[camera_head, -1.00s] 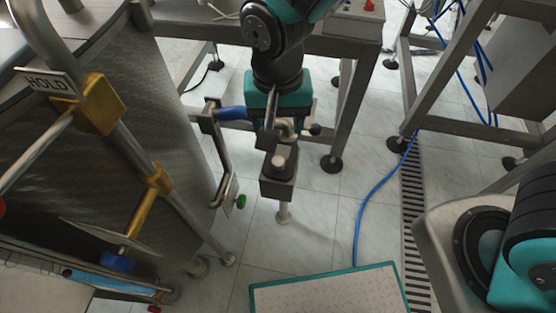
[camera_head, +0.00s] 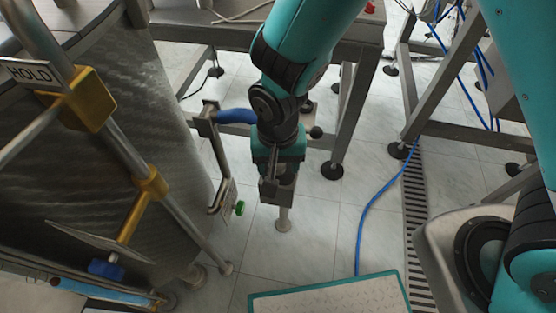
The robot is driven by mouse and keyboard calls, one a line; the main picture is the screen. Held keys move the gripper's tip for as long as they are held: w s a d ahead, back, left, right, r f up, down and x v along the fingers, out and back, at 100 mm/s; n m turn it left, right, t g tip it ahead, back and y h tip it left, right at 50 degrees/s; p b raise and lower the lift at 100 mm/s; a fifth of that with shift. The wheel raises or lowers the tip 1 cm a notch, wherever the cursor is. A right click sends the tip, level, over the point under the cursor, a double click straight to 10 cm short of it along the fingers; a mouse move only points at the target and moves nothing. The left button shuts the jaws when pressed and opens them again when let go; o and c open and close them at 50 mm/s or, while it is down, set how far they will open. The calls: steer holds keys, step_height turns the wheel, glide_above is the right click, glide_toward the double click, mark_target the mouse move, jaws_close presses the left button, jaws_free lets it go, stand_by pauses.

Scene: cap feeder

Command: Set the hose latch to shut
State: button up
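A black ball knob (camera_head: 316,132) shows just right of my arm. A blue handle (camera_head: 237,116) sticks out from a grey bracket (camera_head: 207,120) on the left and runs behind my arm. I cannot tell which of these parts is the hose latch, nor its setting.
A steel vessel with a pipe rail, yellow clamps (camera_head: 88,100) and a HOLD sign (camera_head: 28,72) fills the left. A green knob (camera_head: 239,208) sits on the bracket's lower end. Table legs (camera_head: 352,110) stand behind. A blue hose (camera_head: 372,205) lies on the floor right. A teal-edged plate (camera_head: 330,296) is in front.

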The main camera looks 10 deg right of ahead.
jaws_close()
steer(key=shift+w+d+p, duration=0.3)
steer(key=shift+w+d, duration=0.05)
steer(key=shift+w, duration=0.65)
steer(key=shift+w+d+p, duration=0.3)
steer(key=shift+w, duration=0.7)
steer(key=shift+w+d+p, duration=0.3)
steer(key=shift+w+d, duration=0.05)
steer(key=shift+w, duration=0.65)
steer(key=shift+r, duration=0.1)
steer(key=shift+o, duration=0.4)
jaws_free()
step_height(320, 180, up, 17)
steer(key=p, duration=0.2)
steer(key=shift+r+p, duration=0.15)
steer(key=shift+p, duration=0.2)
